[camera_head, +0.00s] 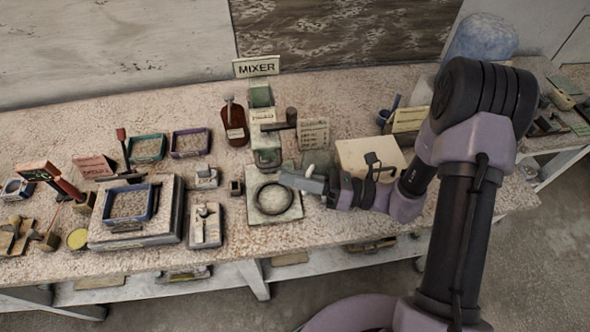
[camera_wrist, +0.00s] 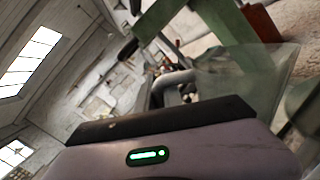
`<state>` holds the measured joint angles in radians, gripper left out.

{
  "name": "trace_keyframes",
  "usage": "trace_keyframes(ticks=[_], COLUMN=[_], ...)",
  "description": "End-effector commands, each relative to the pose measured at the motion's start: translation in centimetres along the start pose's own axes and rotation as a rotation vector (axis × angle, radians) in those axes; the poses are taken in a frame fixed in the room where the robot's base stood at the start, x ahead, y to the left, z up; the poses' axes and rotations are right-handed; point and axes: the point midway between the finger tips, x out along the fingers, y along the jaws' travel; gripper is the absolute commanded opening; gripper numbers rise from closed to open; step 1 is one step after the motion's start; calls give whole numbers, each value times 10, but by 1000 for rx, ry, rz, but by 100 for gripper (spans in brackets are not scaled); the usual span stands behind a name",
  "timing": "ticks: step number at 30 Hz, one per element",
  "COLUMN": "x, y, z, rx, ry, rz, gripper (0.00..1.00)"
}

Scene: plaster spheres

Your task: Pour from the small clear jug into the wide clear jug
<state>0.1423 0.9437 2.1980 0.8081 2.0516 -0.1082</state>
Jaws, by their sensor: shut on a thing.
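The wrist view is rolled well over, so the jug looks tilted. A dark ring (camera_head: 259,207) lies on the base plate, just left of my gripper. The wide clear jug cannot be made out with certainty, and neither can any contents or stream.
The green mixer stand (camera_head: 266,157) with its dark head rises just behind the plate. A red-brown bottle (camera_head: 235,125) stands behind to the left. A pale box (camera_head: 368,158) lies behind my wrist. A framed tray (camera_head: 130,204) on a slab stands left.

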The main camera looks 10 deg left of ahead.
Motion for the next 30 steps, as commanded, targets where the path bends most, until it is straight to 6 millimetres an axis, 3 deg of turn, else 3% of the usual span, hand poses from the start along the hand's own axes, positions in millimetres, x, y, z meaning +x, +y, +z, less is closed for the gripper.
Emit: trace_keyframes(ticks=[3,10,30], x=[0,-3,-7], y=[-2,-11,-30], z=[11,27,11], rx=[192,434,513], ry=[-38,-85,-100], rz=[1,4,4], gripper=[0,0,0])
